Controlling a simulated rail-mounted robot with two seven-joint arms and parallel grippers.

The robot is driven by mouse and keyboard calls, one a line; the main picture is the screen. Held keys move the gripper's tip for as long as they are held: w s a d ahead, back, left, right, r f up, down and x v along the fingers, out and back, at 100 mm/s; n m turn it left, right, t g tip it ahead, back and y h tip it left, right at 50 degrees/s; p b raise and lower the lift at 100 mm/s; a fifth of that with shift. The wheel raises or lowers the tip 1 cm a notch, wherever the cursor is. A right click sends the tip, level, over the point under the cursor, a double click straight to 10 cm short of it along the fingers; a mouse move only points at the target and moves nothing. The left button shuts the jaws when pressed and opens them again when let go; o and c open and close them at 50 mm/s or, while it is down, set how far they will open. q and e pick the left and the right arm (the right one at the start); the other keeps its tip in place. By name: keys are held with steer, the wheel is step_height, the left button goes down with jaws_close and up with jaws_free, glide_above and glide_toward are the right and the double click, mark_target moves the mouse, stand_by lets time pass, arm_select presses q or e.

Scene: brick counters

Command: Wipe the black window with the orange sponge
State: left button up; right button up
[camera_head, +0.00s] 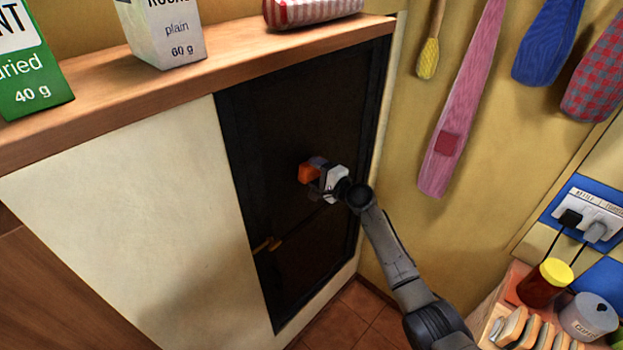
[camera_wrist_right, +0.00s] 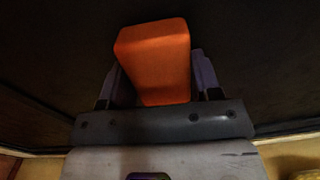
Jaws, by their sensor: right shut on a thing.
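The black window (camera_head: 300,110) is a tall dark panel with a dark frame, set in the pale front below the wooden counter. The orange sponge (camera_head: 309,173) is in front of the window's middle. My right gripper (camera_head: 316,167) is shut on it. In the right wrist view the sponge (camera_wrist_right: 155,60) sits between the two fingers of my right gripper (camera_wrist_right: 155,85), with the dark window (camera_wrist_right: 50,60) behind it. I cannot tell whether the sponge touches the window. My left gripper is not in view.
The wooden counter (camera_head: 130,112) above bears a green box (camera_head: 35,75), a white box (camera_head: 165,35) and a red-striped item (camera_head: 305,10). Cloths (camera_head: 462,100) hang on the right wall. A jar (camera_head: 545,283) and a canister (camera_head: 588,317) stand at lower right.

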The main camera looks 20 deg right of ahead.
mark_target(306, 179)
steer(key=shift+f, duration=0.1)
steer(key=shift+s+a+r+p, duration=0.15)
steer(key=shift+a+r+p, duration=0.05)
steer(key=shift+a+p, duration=0.3)
steer(key=shift+s+a+p, duration=0.3)
steer(key=shift+a+p, duration=0.35)
steer(key=shift+a, duration=0.05)
steer(key=shift+s+a+f+p, duration=0.1)
steer(key=shift+s+a+p, duration=0.25)
steer(key=shift+a, duration=0.3)
steer(key=shift+s+a+p, duration=0.25)
steer(key=shift+a+p, duration=0.45)
steer(key=shift+a, duration=0.05)
steer(key=shift+s+a+p, duration=0.3)
steer(key=shift+a+p, duration=0.15)
steer(key=shift+a, duration=0.25)
steer(key=shift+s+a+p, duration=0.25)
steer(key=shift+a+p, duration=0.15)
steer(key=shift+a, duration=0.25)
steer(key=shift+s+a+p, duration=0.3)
steer(key=shift+a+p, duration=0.2)
steer(key=shift+a, duration=0.55)
